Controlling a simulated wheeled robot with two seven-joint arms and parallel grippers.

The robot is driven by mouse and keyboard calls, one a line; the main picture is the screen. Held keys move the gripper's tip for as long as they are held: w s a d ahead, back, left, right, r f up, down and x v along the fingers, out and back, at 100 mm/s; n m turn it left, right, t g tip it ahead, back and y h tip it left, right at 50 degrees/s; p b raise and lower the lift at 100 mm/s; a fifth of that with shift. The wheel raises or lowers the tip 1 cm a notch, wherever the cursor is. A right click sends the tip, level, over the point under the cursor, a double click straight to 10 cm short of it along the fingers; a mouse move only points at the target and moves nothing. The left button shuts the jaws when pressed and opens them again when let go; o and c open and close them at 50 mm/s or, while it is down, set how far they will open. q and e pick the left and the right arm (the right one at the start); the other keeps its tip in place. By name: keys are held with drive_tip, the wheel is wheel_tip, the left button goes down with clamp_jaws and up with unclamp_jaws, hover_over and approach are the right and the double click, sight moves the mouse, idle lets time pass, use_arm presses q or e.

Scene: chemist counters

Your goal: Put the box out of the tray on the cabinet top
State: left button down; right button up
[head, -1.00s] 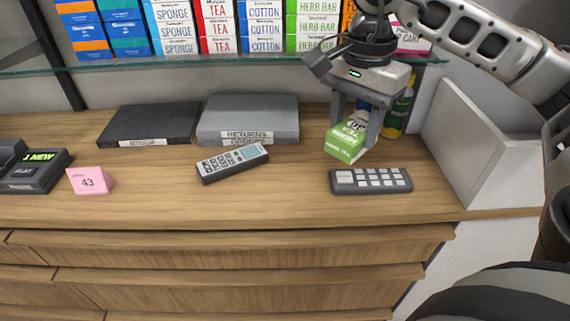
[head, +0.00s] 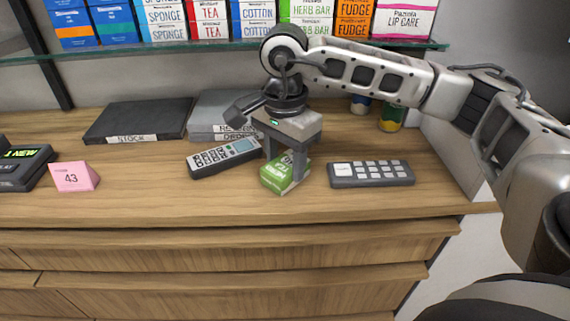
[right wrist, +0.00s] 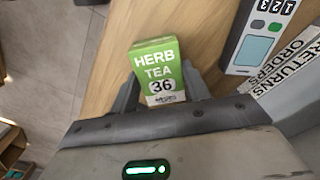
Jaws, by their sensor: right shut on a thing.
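The box is a small green and white herb tea carton (head: 284,177), labelled 36 in the right wrist view (right wrist: 158,68). My right gripper (head: 286,163) is shut on it from above, with a finger on either side, also seen in the right wrist view (right wrist: 160,92). The box is over the wooden cabinet top (head: 180,195), between the remote and the keypad; I cannot tell whether it touches the wood. A white open tray or bin (head: 455,155) stands at the right end, partly hidden by my right arm. My left gripper is not in view.
A grey remote (head: 222,158) lies close left of the box, a dark keypad (head: 371,173) close right. Two binders (head: 138,120) (head: 208,112), a pink card (head: 73,177) and bottles (head: 391,117) stand around. A glass shelf (head: 160,49) of cartons is above. Front wood is clear.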

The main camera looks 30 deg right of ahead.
sight(285, 165)
drive_tip(key=shift+r, duration=0.1)
drive_tip(key=o, duration=1)
drive_tip(key=shift+r, duration=0.45)
wheel_tip(285, 165, up, 11)
drive_tip(key=shift+p, duration=0.3)
